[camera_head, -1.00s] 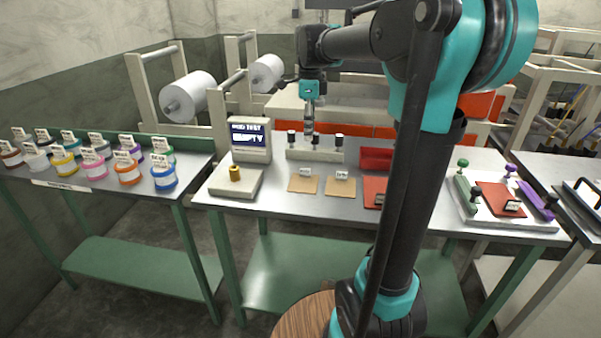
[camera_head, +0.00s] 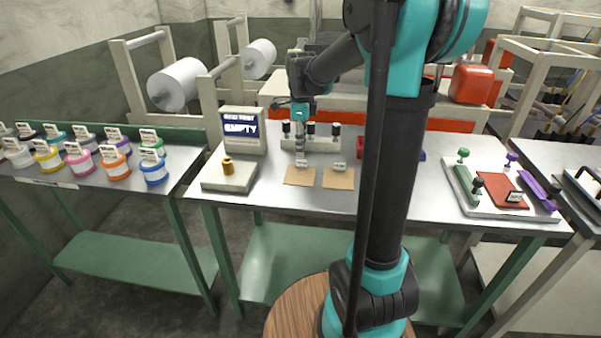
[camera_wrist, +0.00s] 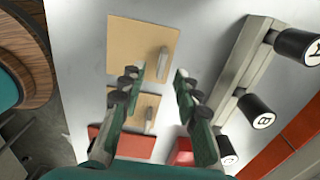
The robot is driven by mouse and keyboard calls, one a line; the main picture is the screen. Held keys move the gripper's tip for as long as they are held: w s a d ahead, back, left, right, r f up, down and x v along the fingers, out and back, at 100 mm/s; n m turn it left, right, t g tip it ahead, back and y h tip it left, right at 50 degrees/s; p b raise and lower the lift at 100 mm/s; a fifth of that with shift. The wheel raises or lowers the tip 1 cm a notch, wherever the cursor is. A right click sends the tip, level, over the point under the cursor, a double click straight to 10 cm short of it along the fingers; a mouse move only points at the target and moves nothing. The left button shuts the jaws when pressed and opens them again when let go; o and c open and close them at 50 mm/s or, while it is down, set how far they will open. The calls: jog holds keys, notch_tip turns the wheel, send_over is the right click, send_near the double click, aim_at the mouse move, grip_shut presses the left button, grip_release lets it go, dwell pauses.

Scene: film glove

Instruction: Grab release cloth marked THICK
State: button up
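Two tan cloth squares lie on the metal table in the head view, a left one (camera_head: 299,177) and a right one (camera_head: 338,181). Each has a small upright tag at its back edge; the print is too small to read, so I cannot tell which says THICK. In the wrist view the left cloth (camera_wrist: 140,45) is at the top, and the right cloth (camera_wrist: 141,108) is lower, partly behind a finger. My gripper (camera_head: 300,154) is above the left cloth's back edge. In the wrist view my gripper (camera_wrist: 157,75) is open and empty, fingers either side of the left cloth's tag (camera_wrist: 163,62).
A rack of black-knobbed rollers (camera_head: 309,142) stands just behind the cloths. A tester with an EMPTY screen (camera_head: 241,129) is left. A red mat (camera_wrist: 130,144) and red box (camera_wrist: 180,152) lie beyond the right cloth. A clamp board (camera_head: 466,205) is at the right.

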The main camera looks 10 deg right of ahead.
aim_at(302, 159)
jog(key=shift+w+d+f, duration=0.1)
jog(key=shift+f, duration=1.4)
jog(key=shift+w+d+f, duration=0.1)
jog(key=shift+f, duration=1.35)
grip_shut()
